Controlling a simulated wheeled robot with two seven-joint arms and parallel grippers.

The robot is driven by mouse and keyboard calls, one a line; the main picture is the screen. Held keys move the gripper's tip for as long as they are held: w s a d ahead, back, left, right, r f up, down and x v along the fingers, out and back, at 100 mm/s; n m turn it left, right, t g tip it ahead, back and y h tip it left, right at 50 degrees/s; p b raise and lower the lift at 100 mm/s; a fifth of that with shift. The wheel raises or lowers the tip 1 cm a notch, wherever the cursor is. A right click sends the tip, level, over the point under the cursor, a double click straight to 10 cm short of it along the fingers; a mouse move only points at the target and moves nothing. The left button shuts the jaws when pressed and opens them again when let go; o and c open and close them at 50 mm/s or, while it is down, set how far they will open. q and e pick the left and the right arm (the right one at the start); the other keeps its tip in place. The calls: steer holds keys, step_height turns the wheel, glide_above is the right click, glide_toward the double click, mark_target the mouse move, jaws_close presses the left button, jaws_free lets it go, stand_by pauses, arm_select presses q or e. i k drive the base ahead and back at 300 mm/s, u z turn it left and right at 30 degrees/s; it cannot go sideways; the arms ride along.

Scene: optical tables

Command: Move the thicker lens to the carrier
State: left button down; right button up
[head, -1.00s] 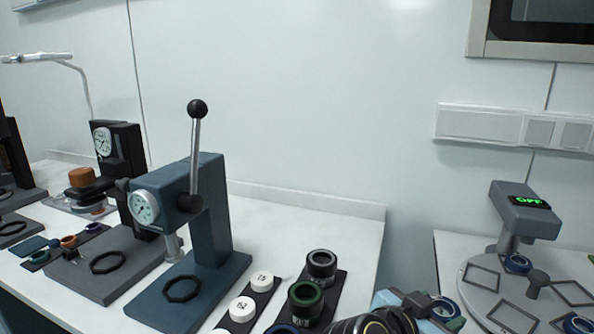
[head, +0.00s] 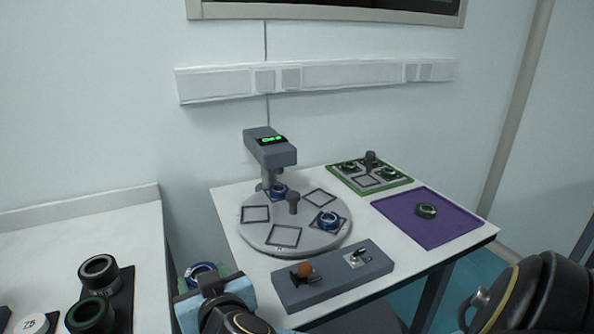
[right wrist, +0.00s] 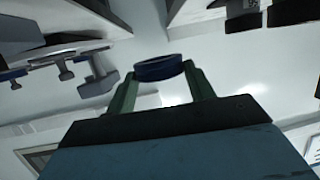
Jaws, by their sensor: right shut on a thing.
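My right gripper (head: 203,284) is at the lower left of the head view, shut on a blue-rimmed lens (head: 199,272). In the right wrist view, the lens (right wrist: 160,68) sits between the tips of the two green fingers (right wrist: 160,88), clear of any surface. A grey round plate (head: 262,236) with square frames stands on the table beyond. It bears one blue-rimmed lens (head: 327,221) at its right and another (head: 278,190) under the gauge head. I cannot tell from these frames which lens is thicker. My left gripper is not in view.
A grey device with a green readout (head: 268,150) stands behind the plate. A grey block (head: 330,280) is in front. A gap separates the left table (head: 60,240).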

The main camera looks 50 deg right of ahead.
mark_target(366, 181)
steer(key=k, duration=1)
steer(key=z, duration=2.35)
steer(key=i, duration=1.4)
steer(key=u, duration=2.1)
steer(key=i, duration=0.5)
